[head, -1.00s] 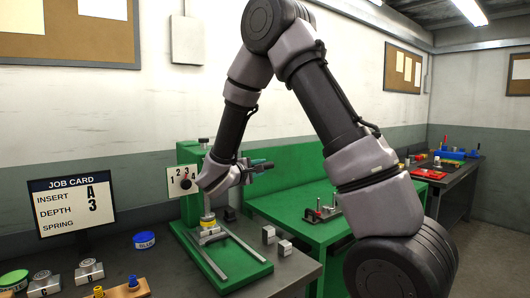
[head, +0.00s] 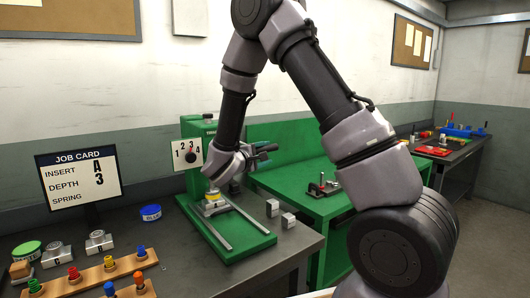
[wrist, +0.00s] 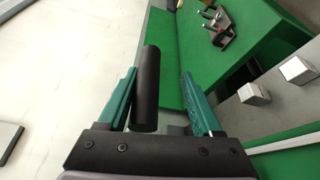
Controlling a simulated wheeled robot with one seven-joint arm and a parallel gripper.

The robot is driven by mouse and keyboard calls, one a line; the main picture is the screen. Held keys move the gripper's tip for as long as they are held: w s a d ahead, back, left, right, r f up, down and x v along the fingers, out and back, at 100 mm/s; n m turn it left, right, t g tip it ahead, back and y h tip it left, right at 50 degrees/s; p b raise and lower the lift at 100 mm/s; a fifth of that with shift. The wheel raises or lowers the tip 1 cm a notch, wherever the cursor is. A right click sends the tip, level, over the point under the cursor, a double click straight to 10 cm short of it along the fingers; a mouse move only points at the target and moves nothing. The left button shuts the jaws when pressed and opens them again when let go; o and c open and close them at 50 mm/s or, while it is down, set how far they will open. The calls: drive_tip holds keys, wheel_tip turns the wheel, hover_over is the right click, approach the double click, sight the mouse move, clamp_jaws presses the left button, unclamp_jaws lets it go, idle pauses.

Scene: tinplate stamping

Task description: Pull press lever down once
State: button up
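The green press (head: 192,150) stands at the back of the dark bench, with a dial plate (head: 187,152) marked 1 to 4. In the wrist view the black cylindrical lever grip (wrist: 146,88) lies between the two teal fingers of my gripper (wrist: 164,76). The grip is close to the left finger, and a clear gap separates it from the right finger, so my gripper is open around it. In the head view my gripper (head: 264,152) is to the right of the press head, pointing right. My wrist hides most of the lever and press column there.
A job card (head: 80,178), a blue tin (head: 151,212) and a wooden peg rack (head: 98,274) are at left. A green table (head: 312,205) stands behind.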

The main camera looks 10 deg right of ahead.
drive_tip(key=shift+r, duration=0.2)
drive_tip(key=shift+a, duration=0.1)
drive_tip(key=shift+s+a, duration=0.25)
drive_tip(key=shift+a, duration=0.05)
drive_tip(key=f+v, duration=0.1)
drive_tip(key=v, duration=0.9)
drive_tip(key=shift+r, duration=0.5)
drive_tip(key=shift+s+d, duration=0.1)
drive_tip(key=shift+d, duration=0.1)
